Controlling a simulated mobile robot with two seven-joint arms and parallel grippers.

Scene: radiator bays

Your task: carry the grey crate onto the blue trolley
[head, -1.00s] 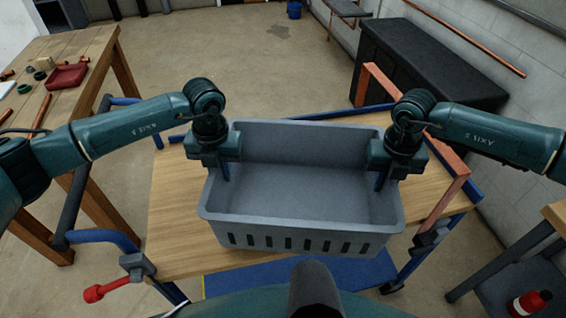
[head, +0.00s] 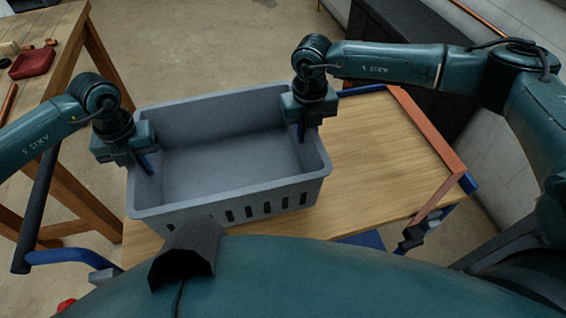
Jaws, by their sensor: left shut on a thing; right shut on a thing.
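The grey crate (head: 262,197) is an empty open box with slots in its front wall. It is over the left part of the blue trolley's wooden deck (head: 375,150). Whether its base touches the deck cannot be told. My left gripper (head: 145,163) is shut on the crate's left wall. My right gripper (head: 301,130) is shut on its right wall. The trolley's blue tube handle (head: 58,257) shows at lower left. My own body hides the trolley's near edge.
A copper-coloured frame (head: 425,125) stands along the deck's right side. A wooden workbench (head: 45,30) with a red tray (head: 33,63) is at the left. A black cabinet (head: 410,50) stands by the wall at back right. The right half of the deck is bare.

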